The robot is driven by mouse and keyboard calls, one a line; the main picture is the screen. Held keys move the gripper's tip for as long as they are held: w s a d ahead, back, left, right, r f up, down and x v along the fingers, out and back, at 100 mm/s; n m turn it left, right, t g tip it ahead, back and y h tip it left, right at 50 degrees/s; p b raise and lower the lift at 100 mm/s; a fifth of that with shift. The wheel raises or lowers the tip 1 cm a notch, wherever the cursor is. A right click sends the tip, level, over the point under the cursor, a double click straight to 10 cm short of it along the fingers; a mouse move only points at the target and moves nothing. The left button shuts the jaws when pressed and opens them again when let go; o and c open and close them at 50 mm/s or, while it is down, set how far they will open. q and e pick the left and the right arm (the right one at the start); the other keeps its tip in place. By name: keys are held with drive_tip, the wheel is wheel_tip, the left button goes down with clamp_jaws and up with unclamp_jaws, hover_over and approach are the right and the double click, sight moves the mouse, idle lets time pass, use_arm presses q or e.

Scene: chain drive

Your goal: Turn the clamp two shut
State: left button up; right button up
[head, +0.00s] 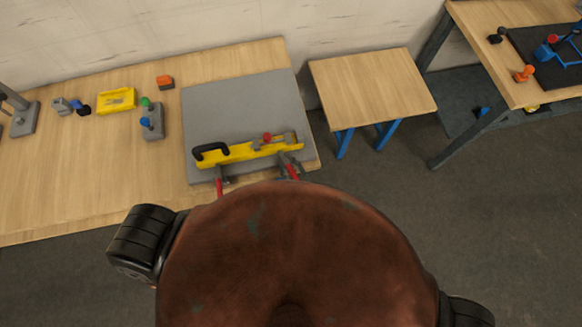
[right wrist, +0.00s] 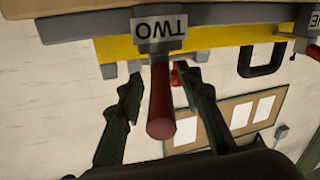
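Clamp two, labelled TWO (right wrist: 168,28), sits at the front edge of the table in the right wrist view, which is upside down. Its red handle (right wrist: 159,115) sticks out from the edge toward the camera. My right gripper (right wrist: 161,75) is open, with one dark finger on each side of the handle. A gap shows on both sides, so I see no grip. In the head view, clamp two's red handle (head: 292,172) is at the right end of the yellow bar (head: 240,153); the gripper there is small and mostly hidden. My left gripper is not in view.
The yellow bar has a black handle (head: 210,151) and a red knob (head: 267,137), and lies on a grey mat (head: 235,105). Another red-handled clamp (head: 219,187) is at left. A green-and-blue-knobbed block (head: 152,121) and yellow tray (head: 117,100) stand farther left. A small table (head: 370,82) is right.

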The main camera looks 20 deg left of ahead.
drive_tip(key=v, duration=1.2)
